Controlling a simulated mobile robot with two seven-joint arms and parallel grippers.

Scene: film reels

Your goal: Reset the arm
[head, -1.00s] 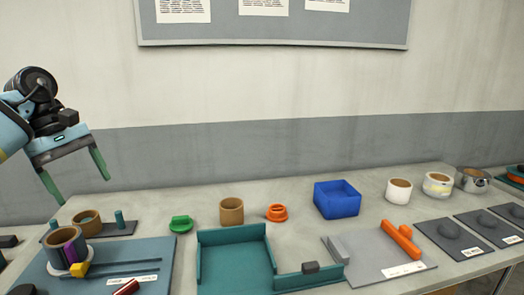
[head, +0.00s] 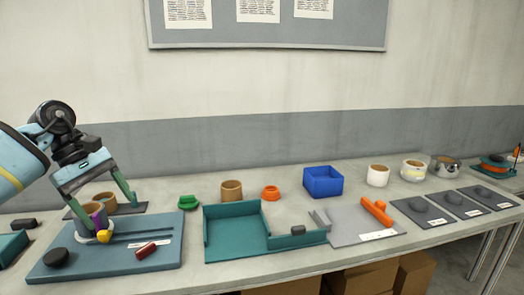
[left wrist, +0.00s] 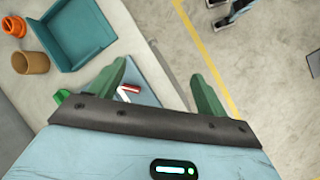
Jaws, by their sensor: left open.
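My left arm comes in from the left in the head view. Its gripper (head: 103,202) is open, with green fingers spread and pointing down. In the picture the fingers straddle a tan and purple reel (head: 96,217) on the teal board; the depth between them is hard to tell. In the left wrist view the two fingers (left wrist: 160,82) stand apart with nothing held between them; the board's edge, the table edge and floor show behind. My right gripper is not in view.
The teal board (head: 70,262) also bears a yellow block (head: 103,237), a red cylinder (head: 146,250) and a black disc (head: 56,257). A teal tray (head: 237,247), a blue box (head: 323,182) and a grey plate (head: 345,222) stand to the right. The air above the table is clear.

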